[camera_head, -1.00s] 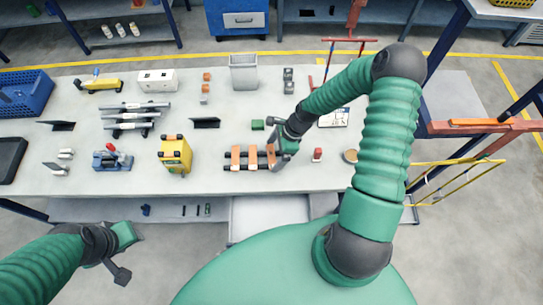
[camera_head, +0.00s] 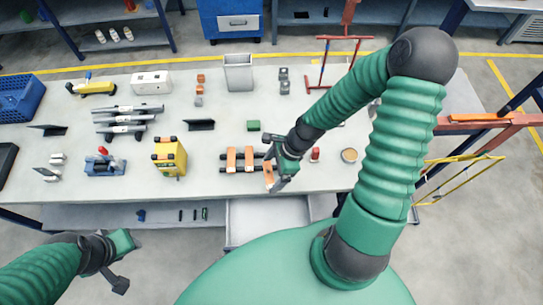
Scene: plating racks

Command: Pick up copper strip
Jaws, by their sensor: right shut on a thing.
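Two copper strips, the left strip (camera_head: 231,160) and the middle strip (camera_head: 249,159), lie across dark rails of a small rack (camera_head: 226,169) near the table's front edge. A third copper strip (camera_head: 268,175) is in my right gripper (camera_head: 272,177), at the right end of the rack. The gripper is shut on this strip and hides part of it. The strip is tilted, and I cannot tell whether it is clear of the rails. My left gripper (camera_head: 122,262) is at the lower left, off the table's front and away from the strips. Its jaw state is unclear.
A yellow device (camera_head: 169,157) stands left of the rack. A red-topped item (camera_head: 315,155) and a round dish (camera_head: 349,155) are to the right. A grey bin (camera_head: 238,72) stands at the back. The table's front edge is close.

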